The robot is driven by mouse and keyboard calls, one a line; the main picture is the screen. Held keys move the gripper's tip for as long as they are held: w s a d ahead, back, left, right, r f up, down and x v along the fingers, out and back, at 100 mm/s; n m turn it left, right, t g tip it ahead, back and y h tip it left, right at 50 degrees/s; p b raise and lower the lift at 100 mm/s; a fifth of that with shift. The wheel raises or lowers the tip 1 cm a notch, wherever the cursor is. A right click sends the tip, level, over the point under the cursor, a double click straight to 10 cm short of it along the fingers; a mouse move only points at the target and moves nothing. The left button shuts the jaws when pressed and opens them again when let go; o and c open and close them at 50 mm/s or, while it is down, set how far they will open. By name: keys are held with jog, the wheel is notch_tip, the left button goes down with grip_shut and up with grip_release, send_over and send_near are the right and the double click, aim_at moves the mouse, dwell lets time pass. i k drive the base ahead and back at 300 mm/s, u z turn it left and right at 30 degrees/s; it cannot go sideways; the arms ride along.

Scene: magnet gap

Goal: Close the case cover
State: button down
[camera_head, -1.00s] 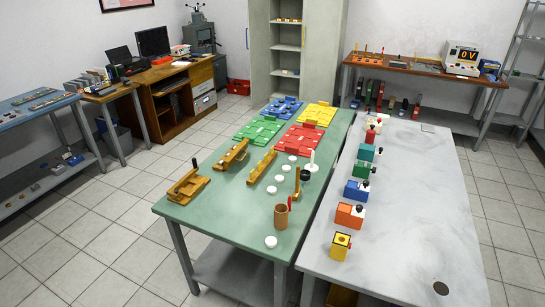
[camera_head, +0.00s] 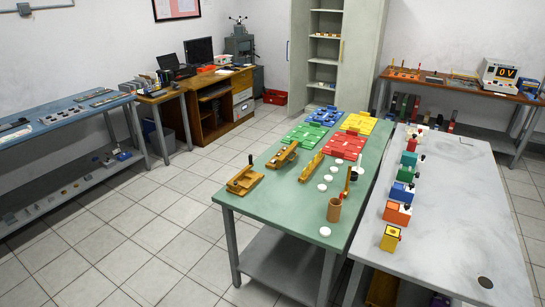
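My gripper is not in view. I cannot tell which thing is the case with the cover. Flat coloured pieces lie at the far end of the green table (camera_head: 285,207): blue (camera_head: 324,116), yellow (camera_head: 358,123), green (camera_head: 305,134) and red (camera_head: 340,146). They are too small to tell a lid on any. Small blocks with dark knobs stand in a row on the grey-white table (camera_head: 455,235), among them a yellow one (camera_head: 389,238), an orange one (camera_head: 396,214) and a blue one (camera_head: 401,192).
Brown wooden devices (camera_head: 244,180), white discs (camera_head: 325,231) and a brown cup (camera_head: 334,209) stand on the green table. A blue-topped bench (camera_head: 60,127) is at left, a wooden desk (camera_head: 217,100) behind. The tiled floor (camera_head: 120,225) between is clear.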

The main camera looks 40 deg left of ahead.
aim_at(285, 156)
jog(key=u, duration=1.45)
